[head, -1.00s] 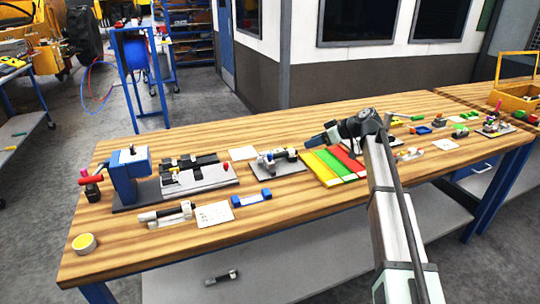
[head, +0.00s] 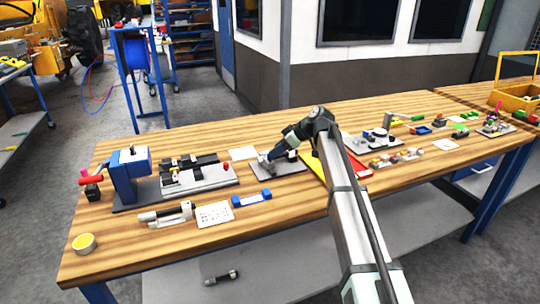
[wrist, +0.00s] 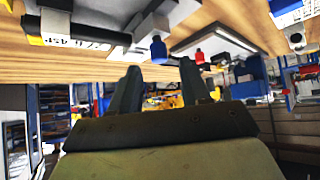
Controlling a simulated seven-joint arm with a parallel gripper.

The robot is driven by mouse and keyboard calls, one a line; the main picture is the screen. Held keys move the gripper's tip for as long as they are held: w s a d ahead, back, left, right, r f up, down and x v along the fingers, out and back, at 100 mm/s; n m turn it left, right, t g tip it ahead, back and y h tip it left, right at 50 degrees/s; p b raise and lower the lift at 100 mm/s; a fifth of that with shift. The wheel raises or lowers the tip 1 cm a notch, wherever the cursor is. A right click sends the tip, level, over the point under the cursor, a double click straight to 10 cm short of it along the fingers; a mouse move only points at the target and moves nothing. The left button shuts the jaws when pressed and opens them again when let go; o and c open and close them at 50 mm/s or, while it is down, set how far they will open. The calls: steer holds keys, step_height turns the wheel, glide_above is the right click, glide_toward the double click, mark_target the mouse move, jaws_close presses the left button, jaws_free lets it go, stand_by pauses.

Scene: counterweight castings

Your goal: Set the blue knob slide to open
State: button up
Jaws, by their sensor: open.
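In the wrist view, where the table shows at the top, a blue knob (wrist: 158,49) sits at the end of a pale part beside a dark grey rail. It lies just beyond and between my gripper's (wrist: 160,68) two spread fingertips. The fingers hold nothing, and I cannot tell how far the knob is from them. In the head view my gripper (head: 272,155) is low over a small grey fixture (head: 291,167) in the middle of the bench and hides part of it. I cannot make out the blue knob or any open mark there.
A red knob (wrist: 199,57) is close to the right fingertip in the wrist view. In the head view, coloured strips (head: 352,165) lie right of the fixture. A blue-handled part (head: 252,199) and a white card (head: 214,214) lie in front. A blue press (head: 128,175) stands left.

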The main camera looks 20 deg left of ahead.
mark_target(269, 159)
steer(key=shift+x, duration=2.4)
jaws_close()
